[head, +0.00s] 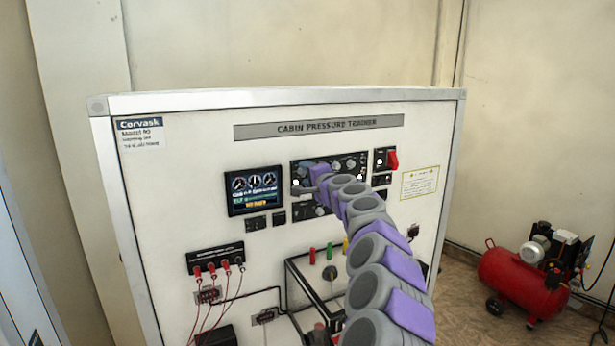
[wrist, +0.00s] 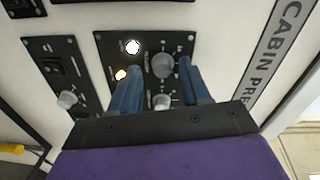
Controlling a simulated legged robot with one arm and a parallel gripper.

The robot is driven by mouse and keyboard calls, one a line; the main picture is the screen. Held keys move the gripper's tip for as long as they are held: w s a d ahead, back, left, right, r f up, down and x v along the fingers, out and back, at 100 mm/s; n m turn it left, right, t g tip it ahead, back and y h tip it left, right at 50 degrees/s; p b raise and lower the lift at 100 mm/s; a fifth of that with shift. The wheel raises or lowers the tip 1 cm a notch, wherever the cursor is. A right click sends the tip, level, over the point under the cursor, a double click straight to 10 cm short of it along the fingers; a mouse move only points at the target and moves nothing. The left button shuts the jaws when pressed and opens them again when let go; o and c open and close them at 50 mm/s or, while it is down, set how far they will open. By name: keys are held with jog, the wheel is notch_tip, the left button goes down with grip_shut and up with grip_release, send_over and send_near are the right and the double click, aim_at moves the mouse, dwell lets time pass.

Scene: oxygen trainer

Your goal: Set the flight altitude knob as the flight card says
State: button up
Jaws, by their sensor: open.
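My gripper (head: 302,190) is open in front of the dark control panel (head: 345,163) on the cabin pressure trainer. In the wrist view its two blue fingers (wrist: 160,62) stand on either side of a large grey round knob (wrist: 163,67). I cannot tell whether they touch it. A smaller pale knob (wrist: 161,101) sits between the fingers, nearer the gripper body. The knob labels are too small to read, so I cannot tell which is flight altitude. A white placard (head: 420,183) is on the right of the board; its text is unreadable, and I cannot tell if it is the flight card.
Two lit lamps (wrist: 132,47) are beside the large knob. Another panel with a knob (wrist: 68,99) lies left. A lit display (head: 254,190), a red switch (head: 393,159) and cabled sockets (head: 215,258) are on the board. A red compressor (head: 520,280) stands on the floor at right.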

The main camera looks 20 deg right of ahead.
jog(key=shift+s+a, duration=0.1)
jog(key=shift+s+b, duration=0.3)
jog(key=shift+s, duration=0.55)
jog(key=s+b, duration=0.2)
jog(key=s, duration=1.3)
jog(key=shift+s+d+r, duration=0.2)
jog(key=shift+d, duration=0.25)
jog(key=shift+a, duration=0.1)
